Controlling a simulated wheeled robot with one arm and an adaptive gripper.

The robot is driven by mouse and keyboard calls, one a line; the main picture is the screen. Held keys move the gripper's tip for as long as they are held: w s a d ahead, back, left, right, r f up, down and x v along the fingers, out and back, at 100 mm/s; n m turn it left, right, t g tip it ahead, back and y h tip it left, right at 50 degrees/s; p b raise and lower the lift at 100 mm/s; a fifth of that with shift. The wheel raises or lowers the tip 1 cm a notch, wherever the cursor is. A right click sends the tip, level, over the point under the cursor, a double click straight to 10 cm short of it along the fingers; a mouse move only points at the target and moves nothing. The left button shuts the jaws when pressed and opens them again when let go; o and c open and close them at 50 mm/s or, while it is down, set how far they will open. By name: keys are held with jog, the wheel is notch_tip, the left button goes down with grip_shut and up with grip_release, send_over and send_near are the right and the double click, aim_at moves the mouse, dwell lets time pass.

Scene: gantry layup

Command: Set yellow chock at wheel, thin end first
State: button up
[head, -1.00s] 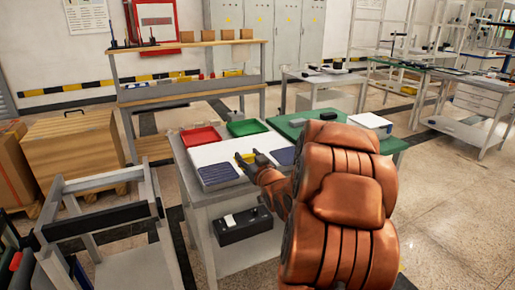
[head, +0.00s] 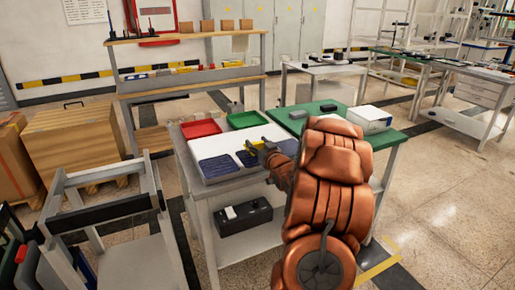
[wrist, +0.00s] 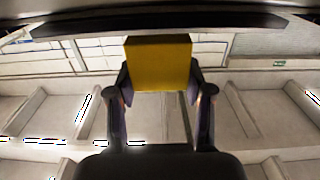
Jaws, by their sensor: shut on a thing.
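The yellow chock (wrist: 158,63) is a plain yellow block in the wrist view, held between the two dark fingers of my gripper (wrist: 160,92). Its face toward the camera looks nearly square, so I cannot tell which end is thin. In the head view, my gripper (head: 256,147) is over the white-topped table, with a bit of yellow at its tip. The arm hides part of the table behind it. I cannot make out a wheel in either view.
The table has a red tray (head: 200,128), a green tray (head: 246,120) and a blue tray (head: 217,167). A green mat (head: 385,138) and a white box (head: 370,119) are to the right. A grey frame cart (head: 110,215) stands at left. Floor at right is open.

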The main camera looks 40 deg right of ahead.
jog(key=shift+f, duration=0.8)
jog(key=shift+f, duration=0.15)
jog(key=o, duration=1.2)
jog(key=shift+b+v, duration=0.95)
jog(key=shift+v, duration=5.05)
